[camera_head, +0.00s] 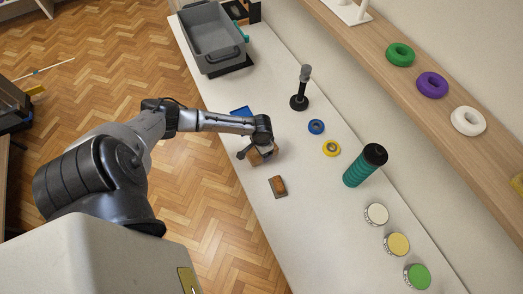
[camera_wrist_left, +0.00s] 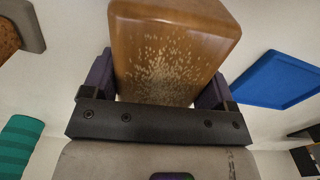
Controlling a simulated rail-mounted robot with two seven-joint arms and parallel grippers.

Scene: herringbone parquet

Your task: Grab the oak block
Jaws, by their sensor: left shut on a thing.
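The oak block (camera_wrist_left: 175,40) is a brown wooden block with rounded edges and a pale speckled patch on its near face. In the left wrist view it sits between the two fingers of my left gripper (camera_wrist_left: 158,90), which is shut on it. In the head view the block (camera_head: 255,158) shows partly under my left gripper (camera_head: 262,148), over the left edge area of the white table; the gripper hides much of it. I cannot tell whether the block touches the table. My right gripper is not in view.
A brown and grey block (camera_head: 278,186) lies just nearer on the table (camera_head: 310,215). A blue tray (camera_head: 241,112) lies behind the gripper. Blue (camera_head: 316,127) and yellow rings (camera_head: 331,148), a black stand (camera_head: 299,102) and a green ribbed cylinder (camera_head: 358,172) stand to the right.

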